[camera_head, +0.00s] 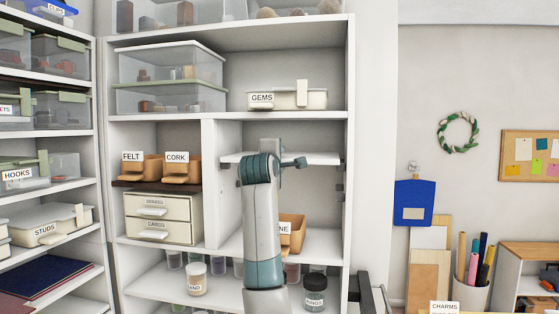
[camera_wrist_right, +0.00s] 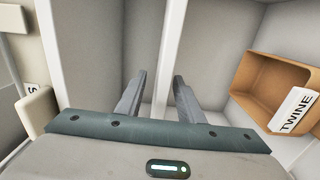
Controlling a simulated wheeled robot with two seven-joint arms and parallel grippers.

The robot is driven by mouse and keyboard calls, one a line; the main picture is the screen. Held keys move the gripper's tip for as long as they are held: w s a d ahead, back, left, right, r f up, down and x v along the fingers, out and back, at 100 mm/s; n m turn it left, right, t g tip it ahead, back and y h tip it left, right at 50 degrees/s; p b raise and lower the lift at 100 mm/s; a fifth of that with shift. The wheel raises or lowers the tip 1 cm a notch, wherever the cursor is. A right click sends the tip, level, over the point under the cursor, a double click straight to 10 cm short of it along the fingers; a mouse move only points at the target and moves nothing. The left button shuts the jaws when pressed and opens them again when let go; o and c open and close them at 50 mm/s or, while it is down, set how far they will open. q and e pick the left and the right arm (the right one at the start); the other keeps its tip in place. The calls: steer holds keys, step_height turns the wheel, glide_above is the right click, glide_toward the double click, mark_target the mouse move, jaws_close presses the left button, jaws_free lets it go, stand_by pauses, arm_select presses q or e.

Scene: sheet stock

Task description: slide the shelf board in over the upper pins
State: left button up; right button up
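The white shelf board (camera_head: 318,158) lies roughly level across the right bay, below the GEMS shelf. Dark pins (camera_head: 341,186) show on the bay's right wall; I cannot tell if the board rests on any. My right gripper (camera_head: 278,147) is at the board's front, largely hidden by its own wrist in the head view. In the right wrist view its two fingers (camera_wrist_right: 160,82) stand apart on either side of the board's thin white edge (camera_wrist_right: 168,60). A gap shows beside the left finger. My left gripper is out of view.
The GEMS bin (camera_head: 314,100) stands on the shelf above. The TWINE box (camera_head: 293,232) stands below the board; it also shows in the right wrist view (camera_wrist_right: 262,85). A white divider (camera_head: 210,190) bounds the bay on the left, with drawers (camera_head: 160,220) beyond it.

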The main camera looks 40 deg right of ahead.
steer(key=shift+w+f, duration=0.15)
stand_by(0.4)
steer(key=shift+s+a, duration=0.15)
steer(key=shift+s, duration=0.05)
steer(key=b+v, duration=0.1)
steer(key=v, duration=0.7)
steer(key=shift+a+b, duration=0.2)
steer(key=shift+b, duration=0.15)
stand_by(1.5)
steer(key=shift+s, duration=0.2)
stand_by(0.4)
